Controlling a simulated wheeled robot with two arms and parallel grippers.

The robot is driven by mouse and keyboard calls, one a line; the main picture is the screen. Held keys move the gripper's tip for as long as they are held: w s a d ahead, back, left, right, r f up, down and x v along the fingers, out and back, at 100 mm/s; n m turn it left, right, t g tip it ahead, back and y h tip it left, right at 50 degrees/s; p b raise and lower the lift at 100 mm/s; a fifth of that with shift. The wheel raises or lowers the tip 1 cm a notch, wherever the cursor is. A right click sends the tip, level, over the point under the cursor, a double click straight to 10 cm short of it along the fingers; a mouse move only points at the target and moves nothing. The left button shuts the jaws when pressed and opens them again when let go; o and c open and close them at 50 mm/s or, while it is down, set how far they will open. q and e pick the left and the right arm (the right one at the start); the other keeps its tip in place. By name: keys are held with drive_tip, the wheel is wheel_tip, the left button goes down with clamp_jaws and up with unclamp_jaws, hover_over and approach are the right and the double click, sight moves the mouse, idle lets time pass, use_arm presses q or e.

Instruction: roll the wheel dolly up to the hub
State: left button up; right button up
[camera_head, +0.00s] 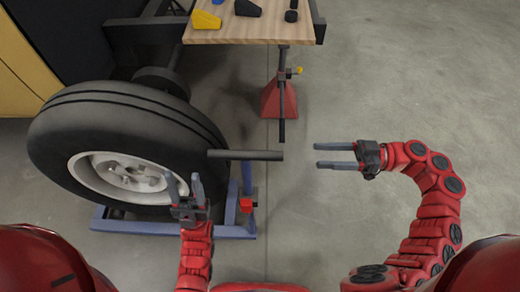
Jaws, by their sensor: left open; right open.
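The large black-tyred wheel (70,120) with a pale rim stands at the left on the blue wheel dolly (118,226). A dark grey bar (246,155), apparently the dolly's handle, sticks out level to the right of the tyre. A dark round part, apparently the hub (163,78), shows behind the tyre, which partly hides it; I cannot tell the gap between them. My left gripper (184,182) is open and empty in front of the wheel's right part. My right gripper (318,156) is open and empty, to the right of the bar's end and apart from it.
A wooden bench top (232,35) at the back holds a yellow item (206,20), a blue item (248,8) and dark parts. A red stand (280,98) is below its front edge. A red piece (247,204) sits by the dolly's right side. The floor to the right is clear.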

drive_tip(key=p, duration=1.2)
approach(260, 157)
drive_tip(key=a, duration=0.3)
drive_tip(key=a+p, duration=0.1)
drive_tip(key=a, duration=0.2)
drive_tip(key=w+a, duration=0.1)
drive_tip(key=a, duration=0.3)
drive_tip(key=shift+f, duration=0.35)
clamp_jaws()
drive_tip(key=shift+s, duration=0.1)
